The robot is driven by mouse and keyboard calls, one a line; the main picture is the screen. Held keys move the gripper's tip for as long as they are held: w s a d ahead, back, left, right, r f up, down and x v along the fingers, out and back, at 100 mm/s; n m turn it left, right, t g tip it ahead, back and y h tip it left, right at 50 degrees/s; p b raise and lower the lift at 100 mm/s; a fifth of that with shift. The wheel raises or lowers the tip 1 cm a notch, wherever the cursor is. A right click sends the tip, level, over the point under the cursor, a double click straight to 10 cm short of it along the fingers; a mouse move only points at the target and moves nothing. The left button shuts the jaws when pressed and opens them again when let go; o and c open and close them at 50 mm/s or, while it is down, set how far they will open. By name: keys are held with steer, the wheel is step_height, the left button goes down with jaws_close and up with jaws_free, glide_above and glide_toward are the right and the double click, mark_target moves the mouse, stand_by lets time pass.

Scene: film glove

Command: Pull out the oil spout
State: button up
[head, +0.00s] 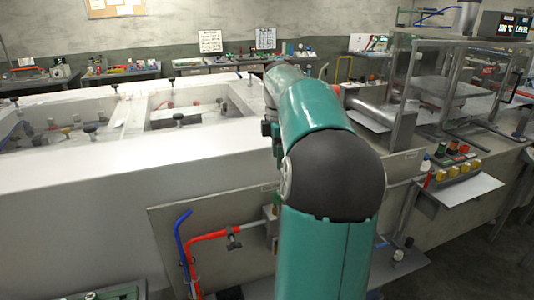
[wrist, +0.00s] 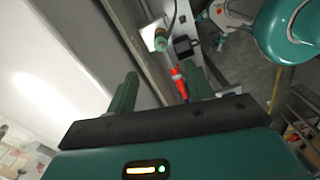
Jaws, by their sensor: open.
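I cannot tell for certain which part is the oil spout. In the wrist view, a small red piece (wrist: 178,84) shows beyond and between the fingers of my gripper (wrist: 161,82). A round green-and-brass fitting (wrist: 160,40) on a pale plate lies farther up. My gripper is open, with nothing visible between its fingers. It appears apart from the red piece, but the distance is hard to judge. In the head view, my arm reaches forward over the white machine's edge and hides the gripper.
A large white machine (head: 80,170) with open bays fills the left. A red pipe (head: 215,236) and a blue pipe (head: 178,235) run along its front panel. Some dark floor shows at lower right.

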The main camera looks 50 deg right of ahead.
step_height(320, 180, down, 13)
steer(key=shift+s+f, duration=0.1)
steer(key=shift+f, duration=0.05)
stand_by(0.4)
jaws_close()
